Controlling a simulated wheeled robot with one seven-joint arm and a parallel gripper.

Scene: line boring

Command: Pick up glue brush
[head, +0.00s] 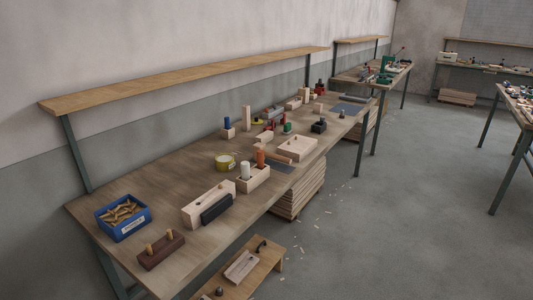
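I cannot make out a glue brush for certain; the small items on the workbench (155,207) are too small to tell apart. A wooden holder (254,182) near the bench's middle carries a white cylinder (245,170) and an orange one (261,158). Beside it, to the left, is a yellow round tub or roll (225,162). Farther back, a wooden block (228,133) holds an upright blue piece (227,122). My gripper is not in view.
A blue crate of wooden pieces (144,226), a brown block with two pegs (161,251) and a long pale block (208,203) fill the near end. A shelf (180,79) runs above. A low bench (215,285) stands in front. Open floor (400,240) lies right.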

